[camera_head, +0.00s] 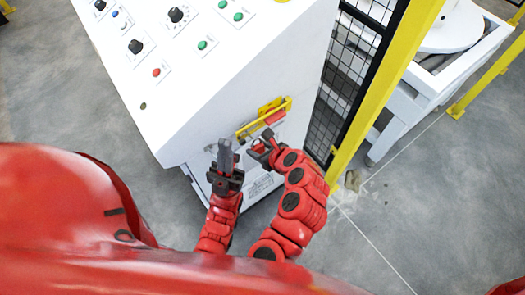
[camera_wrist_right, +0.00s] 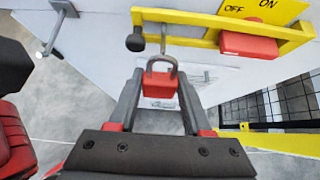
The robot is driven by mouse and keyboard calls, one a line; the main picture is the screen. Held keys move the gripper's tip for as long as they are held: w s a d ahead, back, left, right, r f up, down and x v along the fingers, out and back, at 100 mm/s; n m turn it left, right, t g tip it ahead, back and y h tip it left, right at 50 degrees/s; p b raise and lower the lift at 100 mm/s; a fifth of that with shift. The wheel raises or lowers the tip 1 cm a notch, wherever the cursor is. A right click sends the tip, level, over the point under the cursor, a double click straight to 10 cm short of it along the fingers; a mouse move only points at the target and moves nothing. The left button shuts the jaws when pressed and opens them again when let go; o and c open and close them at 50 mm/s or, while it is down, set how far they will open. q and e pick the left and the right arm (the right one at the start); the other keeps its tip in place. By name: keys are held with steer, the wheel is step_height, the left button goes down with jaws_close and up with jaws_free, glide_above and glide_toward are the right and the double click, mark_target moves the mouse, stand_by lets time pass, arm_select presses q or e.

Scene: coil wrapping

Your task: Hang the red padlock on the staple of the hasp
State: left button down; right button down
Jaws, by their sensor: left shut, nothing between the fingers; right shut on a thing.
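The red padlock (camera_wrist_right: 163,84) has a grey shackle (camera_wrist_right: 161,63) pointing up. My right gripper (camera_head: 262,146) is shut on its red body, just below the hasp. The yellow hasp (camera_wrist_right: 205,42) is on the white cabinet's side and shows in the head view too (camera_head: 245,129). A thin grey staple (camera_wrist_right: 163,38) stands at the hasp's left part. The top of the shackle meets the staple's lower end in the picture; I cannot tell whether it passes through. My left gripper (camera_head: 225,155) is shut and empty, left of the right one.
A red block (camera_wrist_right: 248,45) sits in the hasp's right part, below OFF and ON lettering. A metal handle (camera_wrist_right: 56,28) sticks out left of the hasp. The white cabinet (camera_head: 190,100) carries knobs and buttons. A yellow post (camera_head: 385,80) and black mesh (camera_head: 350,60) stand right.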

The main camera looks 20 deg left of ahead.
steer(key=shift+w+a+f+b, duration=0.3)
steer(key=shift+w+a+b, duration=0.3)
steer(key=shift+a+b, duration=0.2)
steer(key=shift+w+a+f+b, duration=0.3)
steer(key=shift+w+a+b, duration=0.25)
steer(key=shift+a+b, duration=0.15)
steer(key=shift+c, duration=1.2)
jaws_free()
steer(key=shift+d+r, duration=0.1)
steer(key=shift+d, duration=0.05)
